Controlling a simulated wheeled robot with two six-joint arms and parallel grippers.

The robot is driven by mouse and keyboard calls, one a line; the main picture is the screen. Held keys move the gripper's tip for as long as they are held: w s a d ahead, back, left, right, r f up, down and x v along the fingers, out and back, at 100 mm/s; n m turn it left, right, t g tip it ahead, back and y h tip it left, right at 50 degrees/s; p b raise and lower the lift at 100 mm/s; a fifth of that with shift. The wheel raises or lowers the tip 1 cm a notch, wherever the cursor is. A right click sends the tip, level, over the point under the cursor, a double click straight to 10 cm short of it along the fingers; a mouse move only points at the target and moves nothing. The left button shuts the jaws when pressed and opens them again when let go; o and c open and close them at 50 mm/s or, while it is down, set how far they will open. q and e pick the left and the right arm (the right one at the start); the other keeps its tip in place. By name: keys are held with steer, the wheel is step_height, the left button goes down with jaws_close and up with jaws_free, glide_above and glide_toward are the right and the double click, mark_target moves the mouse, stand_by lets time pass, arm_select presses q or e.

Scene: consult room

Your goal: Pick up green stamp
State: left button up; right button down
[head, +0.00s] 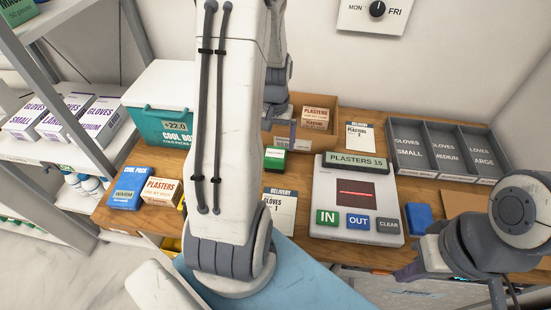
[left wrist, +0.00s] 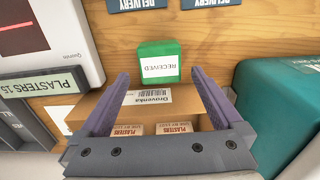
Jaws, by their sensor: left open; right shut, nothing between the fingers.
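The green stamp (head: 274,158) stands on the wooden counter just right of my left arm in the head view. In the left wrist view the stamp (left wrist: 158,50) is a green block with a white RECEIVED label, beyond and between the open fingertips of my left gripper (left wrist: 160,74). Nothing is visibly held. In the head view my left forearm hides part of the counter, and the left fingertips are not clear. My right gripper (head: 408,272) is low at the right, shut and empty, near the counter's front edge.
An open cardboard box (head: 283,135) with plasters is behind the stamp. The teal cool box (head: 166,128) is left, the scanner (head: 330,234) right. A grey glove tray (head: 487,180) is at the back right.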

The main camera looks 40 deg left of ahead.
mark_target(275, 153)
arm_select(q)
steer(key=shift+f+p, duration=0.85)
steer(key=shift+f, duration=2.25)
steer(key=c, duration=1.3)
steer(key=shift+r, duration=0.1)
steer(key=shift+w+r, duration=0.1)
steer(key=shift+r, duration=0.3)
step_height(275, 153, up, 2)
steer(key=shift+a+r+b, duration=0.1)
steer(key=shift+r+b, duration=0.15)
steer(key=shift+b, duration=0.4)
steer(key=s+d+r+b, duration=0.2)
steer(key=s+d+r, duration=0.5)
steer(key=d, duration=0.2)
steer(key=shift+d+r, duration=0.25)
steer(key=shift+r, duration=0.05)
